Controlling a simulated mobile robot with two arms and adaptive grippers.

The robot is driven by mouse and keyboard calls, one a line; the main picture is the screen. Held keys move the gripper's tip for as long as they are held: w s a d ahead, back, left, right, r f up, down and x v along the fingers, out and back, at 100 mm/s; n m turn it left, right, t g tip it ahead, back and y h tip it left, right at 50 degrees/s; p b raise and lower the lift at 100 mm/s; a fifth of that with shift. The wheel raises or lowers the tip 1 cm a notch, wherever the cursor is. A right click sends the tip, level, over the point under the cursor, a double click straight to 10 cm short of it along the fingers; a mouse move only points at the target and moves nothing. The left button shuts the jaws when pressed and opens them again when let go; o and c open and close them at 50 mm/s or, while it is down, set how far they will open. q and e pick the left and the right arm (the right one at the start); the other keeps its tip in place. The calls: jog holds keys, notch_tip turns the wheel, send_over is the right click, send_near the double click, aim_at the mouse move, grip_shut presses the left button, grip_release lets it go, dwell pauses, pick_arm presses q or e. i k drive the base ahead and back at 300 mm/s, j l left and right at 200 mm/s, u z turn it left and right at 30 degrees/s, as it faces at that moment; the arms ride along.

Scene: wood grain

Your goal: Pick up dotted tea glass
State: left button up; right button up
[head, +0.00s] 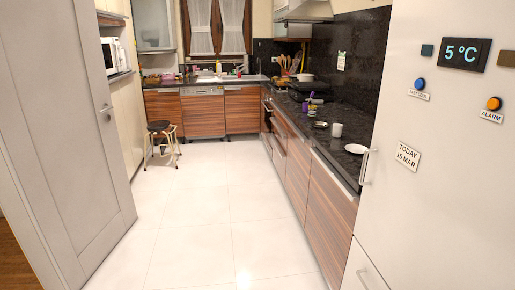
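I cannot make out a dotted tea glass for certain in the head view. A small white cup (337,130) stands upright on the dark right-hand counter (338,168); at this size I cannot tell whether it has dots. Small dark and purple items (309,99) stand farther along the same counter, too small to identify. Neither my left nor my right gripper is in view.
A white plate (356,149) and small dishes (320,125) lie on the right counter. A white fridge (450,170) stands at right, a grey door (65,130) at left. A stool (161,140) stands at the back left. The tiled floor (205,220) between is clear.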

aim_at(311, 108)
jog(key=i, duration=2.35)
